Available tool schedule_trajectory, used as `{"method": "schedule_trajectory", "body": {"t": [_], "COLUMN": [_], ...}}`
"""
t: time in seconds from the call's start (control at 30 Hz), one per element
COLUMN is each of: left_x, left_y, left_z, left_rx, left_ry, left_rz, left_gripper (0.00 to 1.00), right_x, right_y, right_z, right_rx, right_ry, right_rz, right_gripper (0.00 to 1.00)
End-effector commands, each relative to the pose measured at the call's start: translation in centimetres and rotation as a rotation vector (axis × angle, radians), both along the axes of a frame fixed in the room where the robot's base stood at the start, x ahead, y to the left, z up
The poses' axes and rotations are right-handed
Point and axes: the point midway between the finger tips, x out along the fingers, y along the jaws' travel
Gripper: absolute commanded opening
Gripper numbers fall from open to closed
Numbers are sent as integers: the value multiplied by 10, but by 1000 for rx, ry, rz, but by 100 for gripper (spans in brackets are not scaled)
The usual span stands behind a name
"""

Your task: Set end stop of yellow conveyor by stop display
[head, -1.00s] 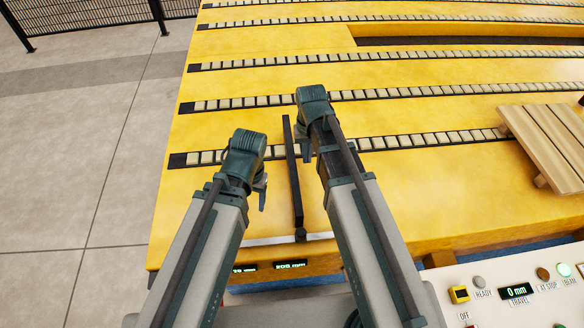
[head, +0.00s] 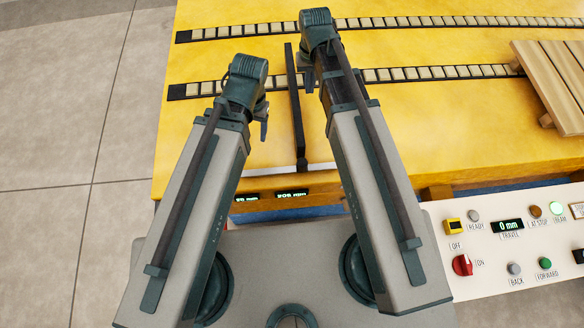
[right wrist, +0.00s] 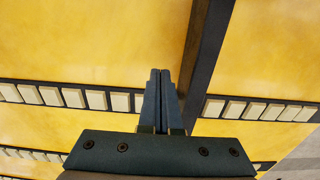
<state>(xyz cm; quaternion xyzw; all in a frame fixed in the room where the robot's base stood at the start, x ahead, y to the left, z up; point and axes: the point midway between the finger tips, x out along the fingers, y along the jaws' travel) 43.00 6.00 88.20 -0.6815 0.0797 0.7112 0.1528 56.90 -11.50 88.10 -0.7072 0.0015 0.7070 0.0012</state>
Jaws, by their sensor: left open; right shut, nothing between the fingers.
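The end stop is a long black bar (head: 295,105) lying across the yellow conveyor (head: 215,135), its near end at the conveyor's front edge. Two small green displays sit on that edge: the left one (head: 246,197) is partly legible and ends in "mm"; the right one (head: 291,194) shows a three-digit mm value too small to read surely. My left gripper (head: 264,130) is open and empty left of the bar. My right gripper (head: 306,88) is just right of the bar. In the right wrist view its shut, empty fingers (right wrist: 160,75) are beside the bar (right wrist: 207,60); I cannot tell whether they touch.
A wooden pallet (head: 550,75) lies on the conveyor at the right. A control panel (head: 485,275) at the lower right has buttons, a red knob (head: 462,265) and a travel display (head: 508,226) reading 0 mm. Roller rows (head: 420,73) cross the conveyor. Floor at the left is clear.

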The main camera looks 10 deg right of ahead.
Motion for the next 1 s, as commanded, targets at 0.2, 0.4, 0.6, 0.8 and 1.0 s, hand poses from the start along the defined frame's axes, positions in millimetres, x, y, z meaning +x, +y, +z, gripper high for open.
{"method": "schedule_trajectory", "body": {"t": [0.2, 0.4, 0.6, 0.8, 1.0], "left_x": [0, 0, 0, 0, 0], "left_y": [0, 0, 0, 0, 0], "left_z": [0, 0, 0, 0, 0], "left_rx": [0, 0, 0, 0, 0], "left_ry": [0, 0, 0, 0, 0], "left_rz": [0, 0, 0, 0, 0], "left_gripper": [67, 67, 67, 67, 67], "right_x": [0, 0, 0, 0, 0], "right_y": [0, -3, -10, -17, -20], "right_z": [0, 0, 0, 0, 0], "right_rx": [0, 0, 0, 0, 0], "right_ry": [0, 0, 0, 0, 0], "right_rz": [0, -1, -1, -1, 0], "right_gripper": [0, 0, 0, 0, 0]}}
